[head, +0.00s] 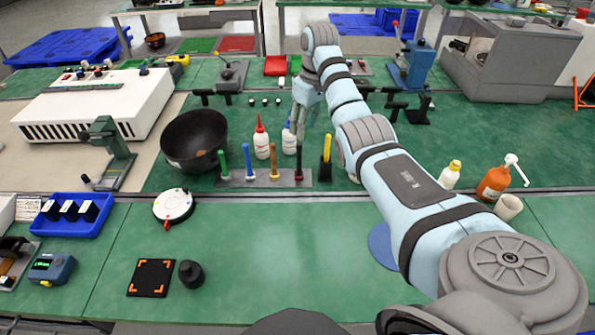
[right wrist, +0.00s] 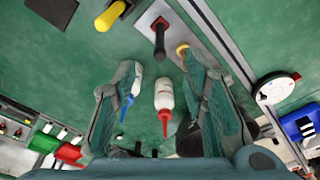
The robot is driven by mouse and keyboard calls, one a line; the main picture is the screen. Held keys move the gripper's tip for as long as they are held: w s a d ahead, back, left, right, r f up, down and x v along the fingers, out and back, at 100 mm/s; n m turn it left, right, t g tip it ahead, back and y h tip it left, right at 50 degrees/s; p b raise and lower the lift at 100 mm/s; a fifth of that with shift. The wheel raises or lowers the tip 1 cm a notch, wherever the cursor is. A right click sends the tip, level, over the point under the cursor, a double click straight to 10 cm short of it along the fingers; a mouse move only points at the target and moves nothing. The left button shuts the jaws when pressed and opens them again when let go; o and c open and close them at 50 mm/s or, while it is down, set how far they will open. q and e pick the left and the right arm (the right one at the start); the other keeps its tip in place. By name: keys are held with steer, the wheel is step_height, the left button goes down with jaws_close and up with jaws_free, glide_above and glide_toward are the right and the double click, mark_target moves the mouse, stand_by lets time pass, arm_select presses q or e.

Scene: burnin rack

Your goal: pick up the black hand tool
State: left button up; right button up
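The black hand tool (head: 299,161) stands upright at the right end of a grey tool rack (head: 262,181) in the head view. My right gripper (head: 302,110) is behind the rack in the head view, over the area of the squeeze bottles. In the right wrist view the right gripper (right wrist: 160,78) has its fingers wide apart and holds nothing. A white bottle with a red tip (right wrist: 164,95) shows between the fingers. My left gripper is not in view.
Green, blue and orange-yellow tools (head: 273,160) share the rack. A yellow-handled tool (head: 326,152) stands in a black holder just to the right. Two squeeze bottles (head: 262,143) stand behind the rack, and a black bowl (head: 194,140) to its left.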

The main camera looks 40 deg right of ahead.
mark_target(300, 144)
steer(key=f, duration=0.3)
steer(key=w+f+b, duration=0.1)
steer(key=f, duration=0.2)
steer(key=w+f+b, duration=0.1)
steer(key=f, duration=0.3)
steer(key=shift+w+a, duration=0.2)
jaws_close()
